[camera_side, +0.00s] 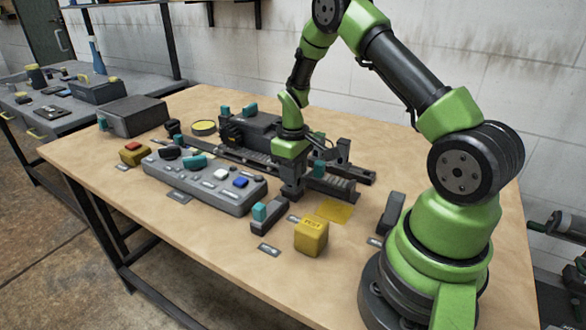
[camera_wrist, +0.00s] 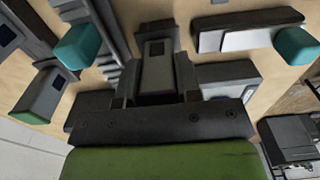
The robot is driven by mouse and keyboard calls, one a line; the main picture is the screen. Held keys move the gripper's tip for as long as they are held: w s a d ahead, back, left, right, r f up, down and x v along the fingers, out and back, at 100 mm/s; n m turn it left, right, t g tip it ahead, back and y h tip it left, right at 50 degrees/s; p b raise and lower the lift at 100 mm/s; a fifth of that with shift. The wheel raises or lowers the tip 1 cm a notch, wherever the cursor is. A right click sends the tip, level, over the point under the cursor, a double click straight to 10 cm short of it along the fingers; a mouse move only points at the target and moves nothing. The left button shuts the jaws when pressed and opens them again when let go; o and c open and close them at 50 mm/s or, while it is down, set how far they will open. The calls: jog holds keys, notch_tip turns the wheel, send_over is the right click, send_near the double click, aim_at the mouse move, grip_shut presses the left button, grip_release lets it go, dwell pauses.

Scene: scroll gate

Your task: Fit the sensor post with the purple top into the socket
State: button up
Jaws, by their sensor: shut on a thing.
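My gripper (camera_side: 291,190) points down at the front right end of the dark rail assembly, close above the table. In the wrist view my gripper (camera_wrist: 157,75) is shut on a grey post (camera_wrist: 156,72) with a dark square on its face. A thin purple strip shows at the post's end nearest the palm, so I take it as the sensor post. In the side view the fingers hide the post. I cannot make out the socket for certain in either view, nor whether the post's lower end touches anything.
A grey control panel (camera_side: 205,180) with buttons lies left of my gripper. A teal-knobbed block (camera_side: 268,216) and a yellow box (camera_side: 311,236) stand in front. A dark rail (camera_side: 330,186) runs close beside the gripper. A yellow patch (camera_side: 337,211) lies to the right.

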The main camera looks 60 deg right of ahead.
jog(key=o, duration=1.6)
jog(key=shift+r, duration=0.1)
jog(key=shift+r, duration=3.4)
